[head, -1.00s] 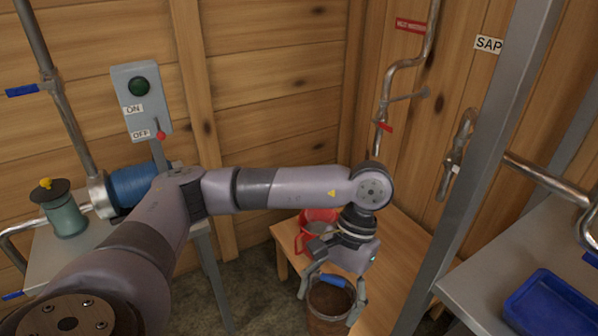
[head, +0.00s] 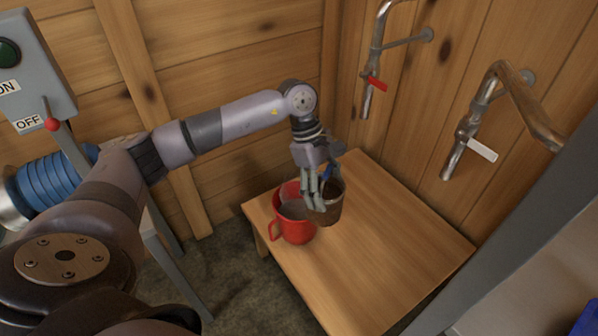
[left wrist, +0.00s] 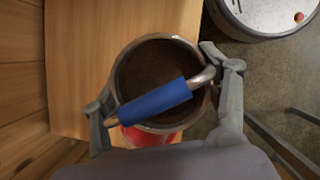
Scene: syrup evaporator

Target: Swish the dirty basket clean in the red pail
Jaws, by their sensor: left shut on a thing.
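The dirty basket (head: 331,214) is a dark brown bucket shape with a metal rim and a blue-gripped handle. My left gripper (head: 319,196) points down and is shut on it; in the left wrist view its fingers sit at opposite sides of the rim, near the handle ends. The blue grip (left wrist: 160,97) crosses the basket's dark opening. The red pail (head: 293,228) stands on the wooden bench, with greyish contents showing. The basket is at the pail's right side in the head view, overlapping its edge; I cannot tell whether they touch. My right gripper is out of view.
The wooden bench (head: 385,245) is clear right of the pail. Pipes with a red-tagged valve (head: 376,84) and a white-tagged valve (head: 482,150) are on the wall behind. A grey post rises at right. A switch box (head: 30,65) is at left.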

